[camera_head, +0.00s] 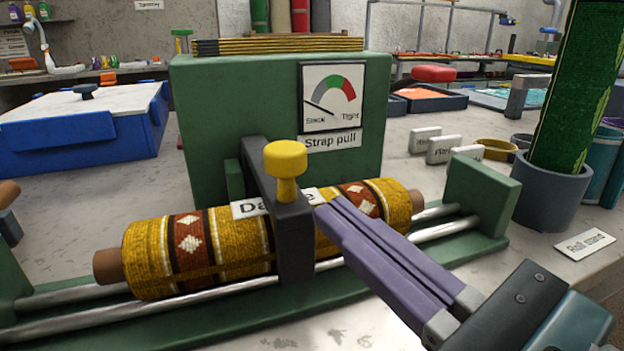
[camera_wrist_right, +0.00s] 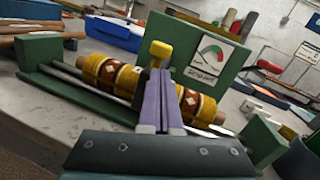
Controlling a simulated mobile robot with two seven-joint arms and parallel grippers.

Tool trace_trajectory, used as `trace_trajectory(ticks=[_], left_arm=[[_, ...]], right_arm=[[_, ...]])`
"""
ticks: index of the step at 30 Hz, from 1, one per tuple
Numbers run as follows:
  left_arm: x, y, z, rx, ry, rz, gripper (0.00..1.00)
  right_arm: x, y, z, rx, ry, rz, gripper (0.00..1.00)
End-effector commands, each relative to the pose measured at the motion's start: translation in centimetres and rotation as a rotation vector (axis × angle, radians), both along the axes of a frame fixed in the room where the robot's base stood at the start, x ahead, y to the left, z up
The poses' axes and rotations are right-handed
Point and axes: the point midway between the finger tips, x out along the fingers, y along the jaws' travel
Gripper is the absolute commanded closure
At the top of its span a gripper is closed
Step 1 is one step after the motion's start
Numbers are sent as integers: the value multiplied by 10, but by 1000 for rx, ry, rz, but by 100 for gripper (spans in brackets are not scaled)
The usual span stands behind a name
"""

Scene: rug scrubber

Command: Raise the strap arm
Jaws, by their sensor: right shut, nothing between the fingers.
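The dark strap arm (camera_head: 294,235) reaches forward from the green housing (camera_head: 230,110) and bends down over the front of a rolled patterned rug (camera_head: 155,250). A yellow knob (camera_head: 285,165) stands on top of the strap arm. The rug lies across two metal rods. The dial (camera_head: 332,97) above the "Strap pull" label has its needle toward Slack. My right gripper (camera_head: 325,215) is shut and empty, with its purple fingertips beside the right side of the strap arm; I cannot tell if they touch. In the right wrist view the fingers (camera_wrist_right: 160,85) partly hide the strap arm. My left gripper is not in view.
A green end block (camera_head: 482,195) stands right of the rug. A grey pot (camera_head: 550,205) with a green roll is at the right, behind a "Roll store" label (camera_head: 585,244). A blue box (camera_head: 85,130) with a white lid is at the back left.

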Motion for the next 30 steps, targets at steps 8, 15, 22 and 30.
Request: trace_trajectory(ticks=[8,15,22,30], left_arm=[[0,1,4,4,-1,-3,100],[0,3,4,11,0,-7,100],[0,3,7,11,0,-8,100],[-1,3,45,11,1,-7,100]], right_arm=[[26,16,2,1,1,1,100],[28,17,1,-1,1,2,100],[28,17,3,-2,4,1,100],[30,18,22,-17,50,1,100]])
